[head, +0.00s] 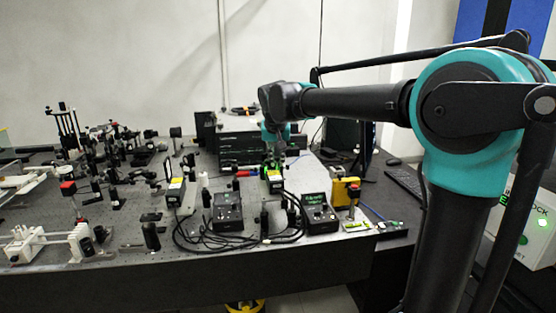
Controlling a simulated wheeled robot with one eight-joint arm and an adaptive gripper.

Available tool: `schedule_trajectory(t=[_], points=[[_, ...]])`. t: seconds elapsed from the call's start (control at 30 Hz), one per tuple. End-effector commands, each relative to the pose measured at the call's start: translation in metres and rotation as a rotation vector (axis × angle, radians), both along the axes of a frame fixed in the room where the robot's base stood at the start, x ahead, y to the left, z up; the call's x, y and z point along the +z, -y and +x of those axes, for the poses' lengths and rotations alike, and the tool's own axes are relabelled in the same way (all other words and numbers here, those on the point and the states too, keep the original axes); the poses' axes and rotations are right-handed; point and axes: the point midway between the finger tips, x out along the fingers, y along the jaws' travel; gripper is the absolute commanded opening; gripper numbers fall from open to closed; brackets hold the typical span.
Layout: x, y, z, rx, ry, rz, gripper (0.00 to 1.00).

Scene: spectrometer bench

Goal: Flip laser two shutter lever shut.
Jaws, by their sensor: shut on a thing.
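My gripper (272,157) reaches down from the end of my arm to the top of a black laser box with a yellow label (274,182), near the middle of the bench. It is shut on a small part there, at the place of the shutter lever. The lever is too small and too hidden by my fingers to show its tilt. A second black box with a yellow label (175,192) stands farther left, apart from my gripper. I cannot read which laser is numbered two.
Two black controllers, one with a green screen (318,212) and one beside it (228,212), stand in front with looping black cables (190,240). A yellow device (345,190) stands right. Several optics mounts crowd the left of the bench (215,266). A keyboard (405,184) lies at right.

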Motion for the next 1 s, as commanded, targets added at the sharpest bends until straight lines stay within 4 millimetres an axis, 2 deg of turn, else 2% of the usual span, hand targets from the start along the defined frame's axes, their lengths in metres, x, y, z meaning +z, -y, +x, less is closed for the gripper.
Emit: schedule_trajectory(t=[0.17,0.2,0.33,0.73,0.87,1.0], points=[[0.000,0.000,0.000,0.001,0.000,0.002,0.00],[0.000,0.000,0.000,0.001,0.000,0.002,0.16],[0.000,0.000,0.000,0.001,0.000,0.002,0.32],[0.005,0.000,-0.003,0.001,0.000,0.003,0.33],[0.022,0.000,-0.010,0.001,0.000,0.002,0.33],[0.048,0.001,-0.023,0.003,0.000,0.002,0.33]])
